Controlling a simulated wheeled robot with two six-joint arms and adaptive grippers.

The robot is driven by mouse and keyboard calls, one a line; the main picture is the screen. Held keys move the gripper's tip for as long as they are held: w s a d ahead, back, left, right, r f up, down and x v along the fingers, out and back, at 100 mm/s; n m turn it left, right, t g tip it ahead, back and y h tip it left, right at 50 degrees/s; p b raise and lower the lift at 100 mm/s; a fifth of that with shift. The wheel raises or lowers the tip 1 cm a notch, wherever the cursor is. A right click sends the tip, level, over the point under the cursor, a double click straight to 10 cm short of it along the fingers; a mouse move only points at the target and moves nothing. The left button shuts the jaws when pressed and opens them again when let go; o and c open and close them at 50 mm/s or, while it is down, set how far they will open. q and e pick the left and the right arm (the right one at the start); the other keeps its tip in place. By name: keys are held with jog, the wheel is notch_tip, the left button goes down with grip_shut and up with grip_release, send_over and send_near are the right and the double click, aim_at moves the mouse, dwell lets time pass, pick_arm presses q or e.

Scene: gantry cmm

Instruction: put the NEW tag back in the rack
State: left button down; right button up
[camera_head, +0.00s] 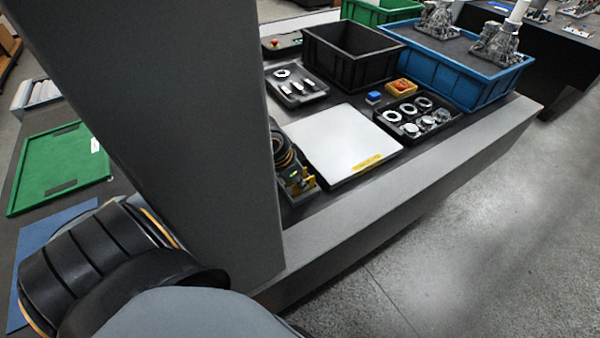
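No tag with the readable word NEW shows. A small white piece (95,145) lies at the right side of the green tray (28,190); I cannot tell whether it is a tag. A pale grey holder with white slats (40,94) stands behind that tray at the far left; I cannot tell whether it is the rack. My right gripper is out of view.
Behind the plate are a black bin (350,72), a blue crate (455,80) and a small tray of parts (296,88). My arm hides the table's middle.

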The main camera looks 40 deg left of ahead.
pick_arm(q)
jog(key=shift+f, duration=0.15)
jog(key=c, duration=1.2)
grip_release()
jog(key=shift+r+p, duration=3.5)
jog(key=shift+p, duration=0.55)
jog(key=shift+r, duration=0.1)
